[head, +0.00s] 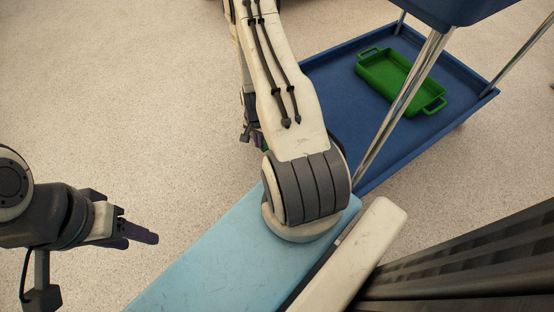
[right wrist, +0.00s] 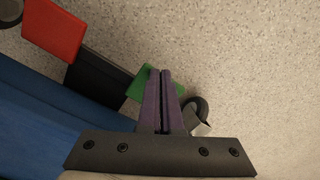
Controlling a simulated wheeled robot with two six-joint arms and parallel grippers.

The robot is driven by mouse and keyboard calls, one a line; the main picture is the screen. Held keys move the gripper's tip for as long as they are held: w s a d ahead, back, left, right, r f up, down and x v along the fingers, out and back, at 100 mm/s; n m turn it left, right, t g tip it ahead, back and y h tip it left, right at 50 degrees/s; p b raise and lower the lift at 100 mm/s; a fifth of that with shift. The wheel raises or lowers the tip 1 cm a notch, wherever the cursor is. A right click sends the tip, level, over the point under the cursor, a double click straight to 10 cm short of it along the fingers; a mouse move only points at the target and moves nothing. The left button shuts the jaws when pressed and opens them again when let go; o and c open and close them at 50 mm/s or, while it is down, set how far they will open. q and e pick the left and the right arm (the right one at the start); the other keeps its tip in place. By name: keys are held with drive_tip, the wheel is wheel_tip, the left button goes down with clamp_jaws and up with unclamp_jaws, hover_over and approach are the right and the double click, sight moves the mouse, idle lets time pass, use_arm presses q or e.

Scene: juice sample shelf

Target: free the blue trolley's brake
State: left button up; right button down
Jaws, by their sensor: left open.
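The blue trolley (head: 330,85) stands at the upper right in the head view; its blue side also shows in the right wrist view (right wrist: 40,110). A red pedal (right wrist: 53,30) and a green pedal (right wrist: 143,84) sit at either end of a black bar (right wrist: 97,75) beside the trolley. My left gripper (head: 140,235) is open and empty, over the floor at the left.
A green tray (head: 385,78) lies on the trolley's lower shelf, between metal posts (head: 400,105). A caster wheel (right wrist: 199,108) shows right of the fingers. The speckled floor (head: 110,90) is clear at the left.

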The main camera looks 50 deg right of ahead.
drive_tip(key=shift+f, duration=0.15)
wheel_tip(320, 180, up, 7)
drive_tip(key=p, duration=0.7)
idle(0.6)
